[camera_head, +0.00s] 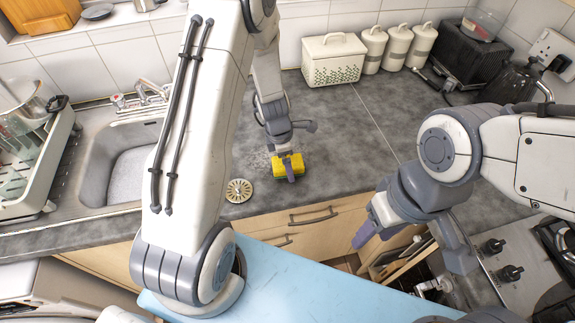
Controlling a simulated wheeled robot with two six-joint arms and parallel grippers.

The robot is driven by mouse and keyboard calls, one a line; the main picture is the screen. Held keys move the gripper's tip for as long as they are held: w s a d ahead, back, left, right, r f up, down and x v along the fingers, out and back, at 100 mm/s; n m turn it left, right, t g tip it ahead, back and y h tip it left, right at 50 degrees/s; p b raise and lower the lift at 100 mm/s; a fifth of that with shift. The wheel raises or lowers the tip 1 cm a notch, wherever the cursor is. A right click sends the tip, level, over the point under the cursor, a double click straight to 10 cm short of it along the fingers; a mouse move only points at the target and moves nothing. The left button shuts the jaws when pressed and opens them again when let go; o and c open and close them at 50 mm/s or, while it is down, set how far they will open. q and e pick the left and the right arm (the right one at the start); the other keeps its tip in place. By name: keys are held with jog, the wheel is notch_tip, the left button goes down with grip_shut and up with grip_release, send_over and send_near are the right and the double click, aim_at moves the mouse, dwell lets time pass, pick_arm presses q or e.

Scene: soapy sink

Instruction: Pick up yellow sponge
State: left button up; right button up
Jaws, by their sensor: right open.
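The yellow sponge (298,161) lies on the grey worktop near its front edge, right of the sink. My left gripper (287,150) reaches down over it from behind, and one finger covers part of the sponge. I cannot tell whether the jaws grip it or only stand around it. My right gripper (412,248) is open and empty in front of the worktop on the right, with its fingers spread apart, well away from the sponge.
A round brush head or scrubber (239,190) lies left of the sponge. The sink (102,166) and a dish rack (62,150) are further left. A cream bread bin (334,62), canisters (397,46) and a toaster (468,56) stand along the back wall. The central worktop is clear.

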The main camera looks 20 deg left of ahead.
aim_at(294, 164)
pick_arm(q)
jog(key=shift+f, duration=0.15)
jog(key=c, duration=1.2)
jog(key=shift+c, duration=0.2)
jog(key=shift+r, duration=0.6)
jog(key=r, duration=0.2)
jog(key=d+r, duration=0.1)
jog(key=r, duration=0.1)
jog(key=shift+s+p, duration=0.15)
jog(key=shift+p, duration=0.2)
jog(key=s+d+r, duration=0.3)
jog(key=d+r, duration=0.3)
jog(key=d, duration=0.4)
jog(key=shift+s, duration=0.25)
jog(key=shift+r, duration=0.1)
